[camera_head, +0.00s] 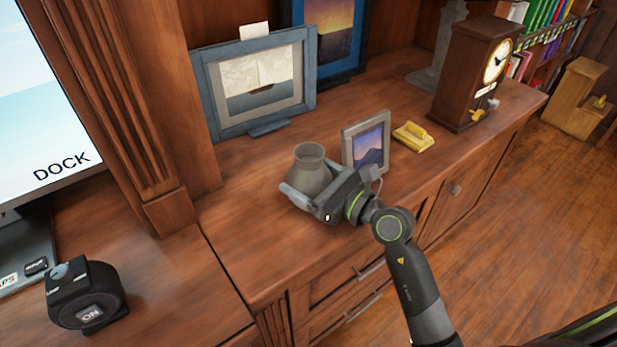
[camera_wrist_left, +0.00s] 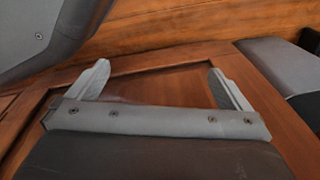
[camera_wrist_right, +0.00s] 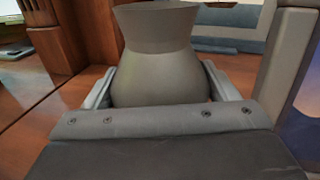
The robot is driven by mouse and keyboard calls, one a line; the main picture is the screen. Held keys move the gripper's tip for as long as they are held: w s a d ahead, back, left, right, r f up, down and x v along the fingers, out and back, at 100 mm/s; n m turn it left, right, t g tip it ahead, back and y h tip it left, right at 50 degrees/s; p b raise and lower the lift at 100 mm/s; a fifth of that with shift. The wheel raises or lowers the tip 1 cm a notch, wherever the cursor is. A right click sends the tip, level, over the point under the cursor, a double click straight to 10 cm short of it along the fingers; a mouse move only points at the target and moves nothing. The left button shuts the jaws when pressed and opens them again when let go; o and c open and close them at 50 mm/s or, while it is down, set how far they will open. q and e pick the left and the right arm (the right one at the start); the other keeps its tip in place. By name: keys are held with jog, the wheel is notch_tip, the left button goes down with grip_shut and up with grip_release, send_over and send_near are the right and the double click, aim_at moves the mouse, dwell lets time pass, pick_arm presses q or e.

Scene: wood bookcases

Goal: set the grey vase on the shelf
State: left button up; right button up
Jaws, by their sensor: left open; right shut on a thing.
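The grey vase (camera_head: 311,172) is upright at the wooden shelf top (camera_head: 245,225), near its front edge. My right gripper (camera_head: 312,190) is shut on the vase's round body; the right wrist view also shows the vase (camera_wrist_right: 158,70) between both fingers. I cannot tell whether the vase's base touches the wood, because the gripper hides it. My left gripper (camera_wrist_left: 157,85) is open and empty in the left wrist view, in front of a wooden panel (camera_wrist_left: 160,88). It does not show in the head view.
A small grey photo frame (camera_head: 366,146) stands right beside my right gripper. A yellow object (camera_head: 413,137) and a wooden clock (camera_head: 474,75) stand farther right. A blue-framed boat picture (camera_head: 256,85) is behind. A black device (camera_head: 87,297) sits at lower left. Bare wood lies left of the vase.

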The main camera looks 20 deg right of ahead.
aim_at(321, 162)
jog(key=shift+r, duration=0.25)
jog(key=shift+r, duration=0.2)
jog(key=shift+r+p, duration=0.6)
jog(key=shift+r, duration=0.45)
notch_tip(321, 162, up, 3)
jog(key=shift+f+p, duration=0.1)
jog(key=shift+p, duration=0.4)
pick_arm(q)
jog(key=s+p, duration=0.1)
jog(key=s, duration=0.1)
jog(key=s+p, duration=0.1)
jog(key=s+a+f+p, duration=0.1)
jog(key=s, duration=0.1)
jog(key=shift+s, duration=0.3)
pick_arm(e)
notch_tip(321, 162, up, 12)
